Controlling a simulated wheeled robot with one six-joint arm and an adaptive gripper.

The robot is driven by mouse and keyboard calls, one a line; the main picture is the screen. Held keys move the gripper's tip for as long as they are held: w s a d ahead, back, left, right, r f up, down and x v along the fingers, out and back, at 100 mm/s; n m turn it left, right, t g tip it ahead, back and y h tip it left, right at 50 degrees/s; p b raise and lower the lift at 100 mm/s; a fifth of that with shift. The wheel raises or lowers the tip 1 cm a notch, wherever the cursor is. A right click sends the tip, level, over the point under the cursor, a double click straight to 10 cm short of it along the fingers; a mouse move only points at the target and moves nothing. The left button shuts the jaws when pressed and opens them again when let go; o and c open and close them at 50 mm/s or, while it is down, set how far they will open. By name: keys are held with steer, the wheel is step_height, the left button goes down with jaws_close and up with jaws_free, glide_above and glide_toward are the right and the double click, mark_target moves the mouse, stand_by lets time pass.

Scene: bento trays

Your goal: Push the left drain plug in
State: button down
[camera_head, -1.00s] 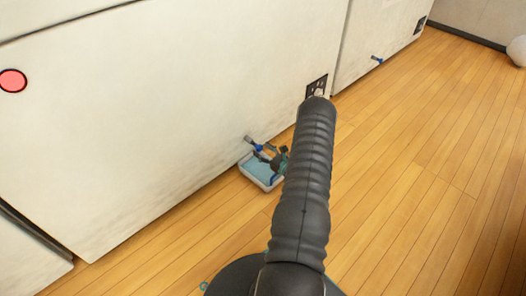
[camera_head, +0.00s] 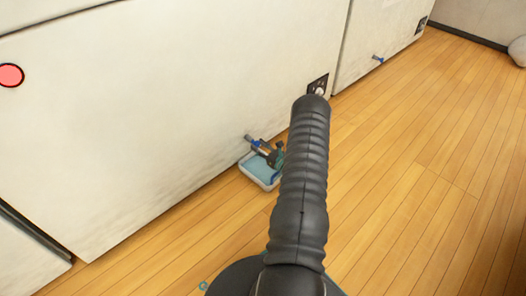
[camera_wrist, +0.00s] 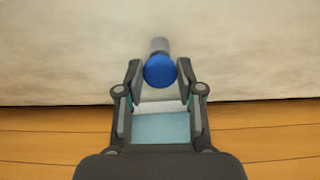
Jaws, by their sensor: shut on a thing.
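The left drain plug (camera_head: 254,142) is a blue cap on a grey spout that sticks out low from the white cabinet wall. In the wrist view, its round blue end (camera_wrist: 160,71) faces me, with the grey spout behind it. My gripper (camera_head: 266,150) is at the plug, partly hidden behind my dark arm in the head view. In the wrist view, my fingertips (camera_wrist: 160,75) are on both sides of the blue plug and shut on it. A shallow tray (camera_head: 246,173) with a pale blue inside stands on the floor below.
The wooden floor (camera_head: 430,170) at right is clear.

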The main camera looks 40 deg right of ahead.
steer(key=c, duration=0.7)
jaws_free()
steer(key=shift+w+a, duration=0.1)
steer(key=shift+w, duration=0.1)
steer(key=shift+c, duration=0.2)
steer(key=shift+s, duration=0.15)
steer(key=shift+s, duration=0.35)
steer(key=s, duration=0.7)
steer(key=s+d, duration=0.1)
steer(key=s, duration=0.2)
steer(key=shift+s, duration=0.5)
steer(key=shift+f, duration=0.1)
